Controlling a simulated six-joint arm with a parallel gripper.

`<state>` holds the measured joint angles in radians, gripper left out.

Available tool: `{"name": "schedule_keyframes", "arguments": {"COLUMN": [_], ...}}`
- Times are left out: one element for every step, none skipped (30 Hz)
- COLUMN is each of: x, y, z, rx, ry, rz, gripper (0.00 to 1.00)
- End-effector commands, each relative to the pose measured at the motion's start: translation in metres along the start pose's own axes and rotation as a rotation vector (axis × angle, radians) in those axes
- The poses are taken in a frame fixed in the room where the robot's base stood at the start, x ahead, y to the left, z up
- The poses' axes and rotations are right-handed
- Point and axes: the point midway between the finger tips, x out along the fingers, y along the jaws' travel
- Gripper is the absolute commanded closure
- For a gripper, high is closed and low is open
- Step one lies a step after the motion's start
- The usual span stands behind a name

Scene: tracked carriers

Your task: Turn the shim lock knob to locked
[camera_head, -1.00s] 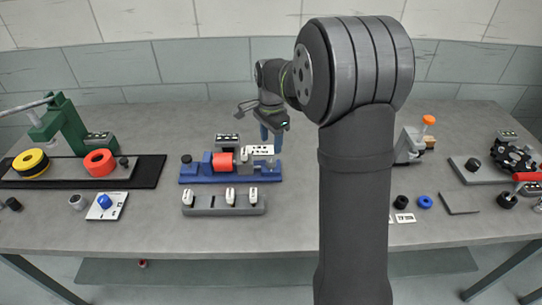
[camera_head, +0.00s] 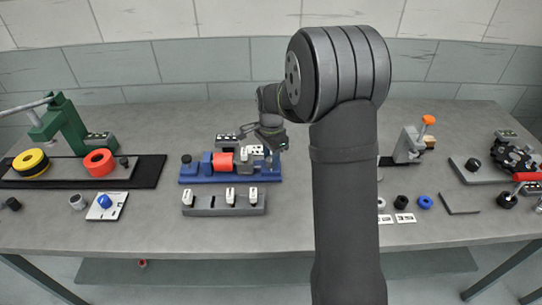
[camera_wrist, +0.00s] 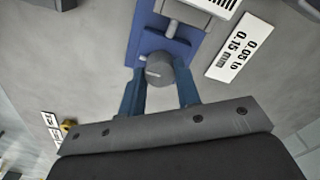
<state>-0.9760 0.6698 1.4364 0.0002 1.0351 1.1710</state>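The blue fixture (camera_head: 225,179) with a red cylinder (camera_head: 223,163) stands in the middle of the bench. A grey round knob (camera_wrist: 159,68) at its end shows in the wrist view, likely the shim lock knob. A pale mark is on its face, but I cannot read the knob's setting. My gripper (camera_wrist: 162,74) has its blue fingers on either side of this knob. Narrow gaps seem to show between fingers and knob, so it looks open around the knob. In the head view my gripper (camera_head: 272,158) is low at the fixture's right end and largely hides the knob.
A label reading 0.05 to 0.15 mm (camera_wrist: 240,47) lies beside the fixture. A grey rack (camera_head: 224,206) with white-topped pieces stands in front. A green press (camera_head: 60,128) is at left; a black toothed wheel (camera_head: 512,158) is at right. Bare bench lies in front of the rack.

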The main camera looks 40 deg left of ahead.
Motion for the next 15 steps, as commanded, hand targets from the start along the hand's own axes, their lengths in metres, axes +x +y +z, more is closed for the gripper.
{"name": "schedule_keyframes", "arguments": {"x": [-0.0002, -0.0002, -0.0003, -0.0003, -0.0003, -0.0003, -0.0004, -0.0004, -0.0004, -0.0004, -0.0004, -0.0004, -0.0005, -0.0005, -0.0005], "y": [-0.0001, -0.0001, -0.0001, -0.0001, -0.0001, -0.0001, -0.0001, -0.0001, -0.0001, -0.0001, -0.0001, -0.0001, -0.0001, -0.0001, -0.0001], "z": [0.0, 0.0, 0.0, 0.0, 0.0, 0.0, 0.0, 0.0, 0.0, 0.0, 0.0, 0.0, 0.0, 0.0, 0.0], "rx": [0.0, 0.0, -0.001, -0.002, -0.004, -0.008, -0.013, -0.02, -0.029, -0.038, -0.05, -0.067, -0.083, -0.1, -0.125], "ry": [0.0, 0.0, 0.0, 0.0, 0.0, 0.0, 0.0, 0.0, 0.0, 0.0, 0.0, 0.0, 0.0, 0.0, 0.0], "rz": [0.0, 0.0, 0.0, 0.0, 0.0, 0.0, 0.0, 0.0, 0.0, 0.0, 0.0, 0.0, 0.0, 0.0, 0.0], "gripper": [0.93, 0.93, 0.93, 0.93, 0.93, 0.93, 0.93, 0.93, 0.93, 0.93, 0.93, 0.93, 0.93, 0.93, 0.93]}}
